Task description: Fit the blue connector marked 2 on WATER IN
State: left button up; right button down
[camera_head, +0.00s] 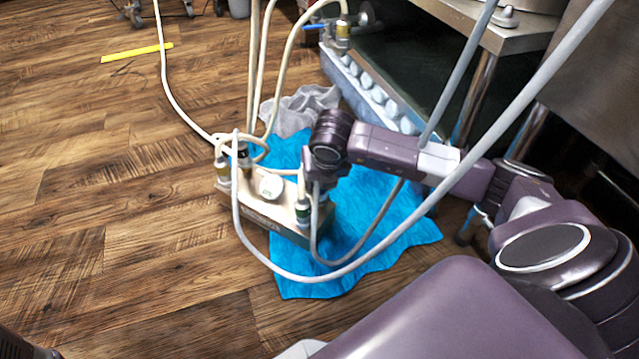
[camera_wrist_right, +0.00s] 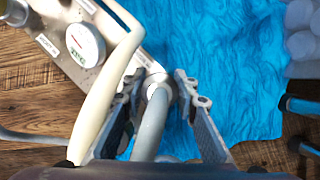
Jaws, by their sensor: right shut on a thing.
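My right gripper (camera_wrist_right: 158,88) is shut on the end of a grey hose (camera_wrist_right: 150,130), at the corner of a metal plate unit (camera_wrist_right: 85,75). A pale ring (camera_wrist_right: 156,84) shows at the hose end between the fingers. I cannot see a blue colour or a number 2 there, nor tell whether the end is seated on a port. The unit (camera_head: 262,212) also shows in the head view, with the right wrist beside its right end. White labels (camera_wrist_right: 48,45) are too small to read, so WATER IN cannot be picked out. A dark shape at the lower left may be my left gripper (camera_head: 18,345).
A round gauge (camera_head: 270,186) sits on top. Several cream hoses (camera_head: 255,70) rise from it, and grey hoses loop around it. A steel table leg (camera_head: 475,95) stands at the right.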

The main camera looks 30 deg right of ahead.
jog(key=shift+f, duration=0.15)
jog(key=c, duration=1.4)
grip_release()
jog(key=shift+c, duration=0.2)
